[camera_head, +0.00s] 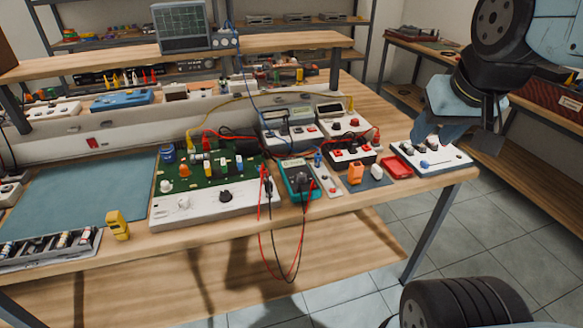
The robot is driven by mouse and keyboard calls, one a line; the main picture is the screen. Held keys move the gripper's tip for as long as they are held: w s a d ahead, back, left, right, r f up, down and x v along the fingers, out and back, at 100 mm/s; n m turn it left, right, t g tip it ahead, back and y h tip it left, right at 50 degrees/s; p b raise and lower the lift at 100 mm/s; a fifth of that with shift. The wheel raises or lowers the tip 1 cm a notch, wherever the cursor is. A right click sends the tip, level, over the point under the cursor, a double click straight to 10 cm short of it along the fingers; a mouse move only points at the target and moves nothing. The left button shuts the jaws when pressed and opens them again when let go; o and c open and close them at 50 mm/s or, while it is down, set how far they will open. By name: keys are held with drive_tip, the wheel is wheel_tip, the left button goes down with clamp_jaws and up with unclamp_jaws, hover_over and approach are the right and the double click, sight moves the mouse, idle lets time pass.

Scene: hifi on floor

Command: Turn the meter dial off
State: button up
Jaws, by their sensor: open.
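The meter is likely the teal handheld multimeter (291,167) lying on the workbench, right of the green circuit board. Its dark dial (300,183) faces up on its lower half. The dial's setting is too small to read. Red and black leads run near the meter and hang over the bench's front edge. My gripper (428,143) is open and empty at the bench's right end, with its fingers pointing down. It is well to the right of the meter, over or beside a white switch box (440,163). I cannot tell whether it touches that box.
Left of the meter stand a white panel with a black knob (225,196) and the green circuit board (205,172). White instruments (290,128) stand behind. The bench mat (85,190) is mostly bare.

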drive_tip(key=shift+w+a, duration=0.1)
drive_tip(key=shift+a, duration=0.05)
drive_tip(key=shift+o, duration=1.1)
drive_tip(key=shift+w+a, duration=0.1)
drive_tip(key=shift+w, duration=0.05)
drive_tip(key=m+g, duration=0.4)
drive_tip(key=g, duration=0.2)
hover_over(302, 174)
wheel_tip(302, 174, down, 15)
wheel_tip(302, 174, down, 14)
drive_tip(key=shift+w+r, duration=0.1)
drive_tip(key=shift+r, duration=0.15)
drive_tip(key=shift+c, duration=0.2)
